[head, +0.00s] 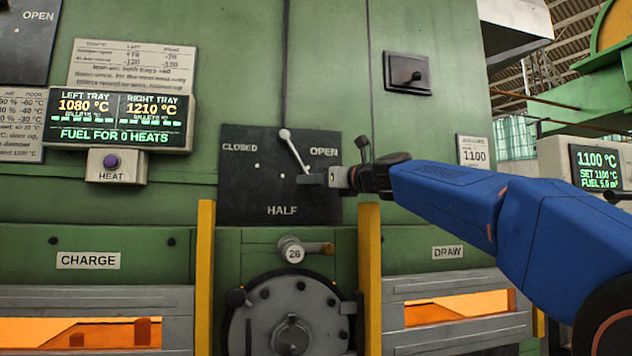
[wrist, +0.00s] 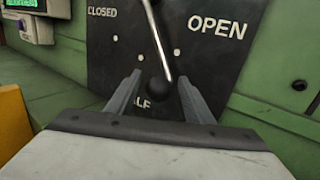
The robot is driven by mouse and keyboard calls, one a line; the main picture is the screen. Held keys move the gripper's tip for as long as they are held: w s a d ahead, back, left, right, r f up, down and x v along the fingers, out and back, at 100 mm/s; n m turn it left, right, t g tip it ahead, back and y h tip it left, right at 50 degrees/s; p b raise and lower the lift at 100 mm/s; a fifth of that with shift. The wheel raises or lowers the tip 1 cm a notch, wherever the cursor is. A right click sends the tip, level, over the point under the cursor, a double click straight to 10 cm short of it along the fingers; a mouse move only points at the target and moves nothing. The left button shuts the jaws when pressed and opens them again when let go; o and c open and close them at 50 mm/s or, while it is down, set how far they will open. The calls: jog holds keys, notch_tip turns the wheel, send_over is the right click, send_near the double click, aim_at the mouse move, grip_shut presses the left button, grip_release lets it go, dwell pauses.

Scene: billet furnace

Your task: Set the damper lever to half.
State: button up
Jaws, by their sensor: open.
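The damper plate (head: 240,190) is a dark panel marked CLOSED at left, OPEN at right and HALF at the bottom. The pale damper lever (head: 295,150) runs from a round pivot at the plate's top, down and to the right, toward a spot between OPEN and HALF. In the wrist view the lever (wrist: 158,40) ends in a black ball knob (wrist: 158,90). My gripper (head: 312,180) is open at the lever's lower end. In the wrist view its fingers (wrist: 155,100) stand on either side of the knob, with gaps visible. The HALF label is partly hidden there.
Yellow posts (head: 206,270) and (head: 370,270) stand below the plate on both sides. A round hatch (head: 290,315) and a knob marked 26 (head: 294,252) sit beneath it. A tray display (head: 118,120) and HEAT button (head: 110,161) are at left. A small switch (head: 408,75) is upper right.

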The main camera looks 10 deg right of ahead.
jog(key=v, duration=1.7)
jog(key=shift+s, duration=0.2)
jog(key=shift+d, duration=0.15)
jog(key=shift+c, duration=0.2)
